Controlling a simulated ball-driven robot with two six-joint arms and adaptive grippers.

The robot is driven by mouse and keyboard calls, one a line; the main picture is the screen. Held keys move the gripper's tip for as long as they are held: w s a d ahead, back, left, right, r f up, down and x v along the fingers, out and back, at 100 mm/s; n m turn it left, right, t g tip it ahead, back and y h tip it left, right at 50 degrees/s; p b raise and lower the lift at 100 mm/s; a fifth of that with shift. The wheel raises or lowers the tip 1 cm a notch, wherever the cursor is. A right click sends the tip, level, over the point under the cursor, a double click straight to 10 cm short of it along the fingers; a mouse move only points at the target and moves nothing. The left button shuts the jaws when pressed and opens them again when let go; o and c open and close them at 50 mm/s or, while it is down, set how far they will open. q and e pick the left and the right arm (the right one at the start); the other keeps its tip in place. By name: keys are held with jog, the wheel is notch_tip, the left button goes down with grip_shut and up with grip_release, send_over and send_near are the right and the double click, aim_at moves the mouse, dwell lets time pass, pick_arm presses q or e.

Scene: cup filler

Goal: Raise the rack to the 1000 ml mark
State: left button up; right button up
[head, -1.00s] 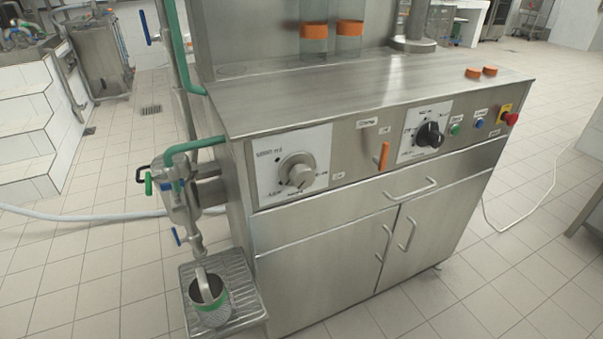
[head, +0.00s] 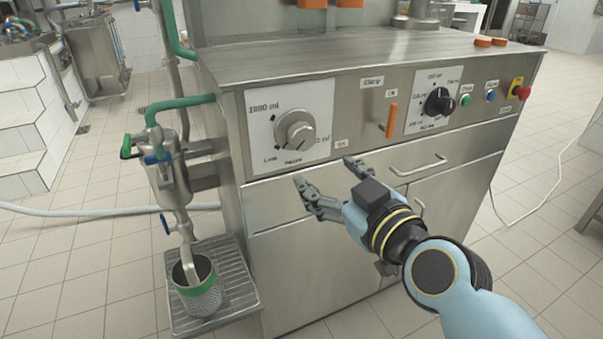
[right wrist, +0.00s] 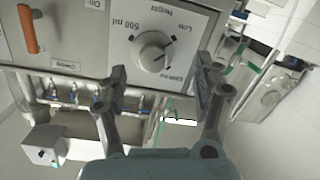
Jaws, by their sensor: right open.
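The height dial (head: 295,130) is a round metal knob on a white plate at the left of the machine's front. Its plate has a "1000 ml" mark at upper left and "Low" at lower left. The knob also shows beyond the fingertips in the right wrist view (right wrist: 152,50); I cannot tell its exact setting. My right gripper (head: 324,173) is open and empty, below and right of the knob, apart from it. Its spread fingers also show in the right wrist view (right wrist: 160,70). The wire rack (head: 240,272) sits low under the spout. My left gripper is not in view.
A metal cup with a green rim (head: 198,296) stands on the rack under the filling valve (head: 168,180). Right of the dial are an orange lever (head: 391,120), a black knob (head: 438,102) and several buttons. A drawer handle (head: 418,164) protrudes below.

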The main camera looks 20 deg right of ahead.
aim_at(305, 138)
jog(key=shift+m+t, duration=0.5)
jog(key=shift+t, duration=0.1)
jog(key=w, duration=0.3)
jog(key=w+r, duration=0.1)
jog(key=w, duration=0.2)
jog(key=w+r, duration=0.1)
jog(key=w, duration=0.2)
jog(key=shift+w+a+r, duration=0.2)
jog(key=shift+a, duration=0.1)
jog(key=shift+w+f+h, duration=0.1)
jog(key=shift+w+h, duration=0.2)
jog(key=shift+w, duration=0.3)
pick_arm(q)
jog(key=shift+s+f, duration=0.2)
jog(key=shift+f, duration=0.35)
pick_arm(e)
jog(key=c, duration=1.2)
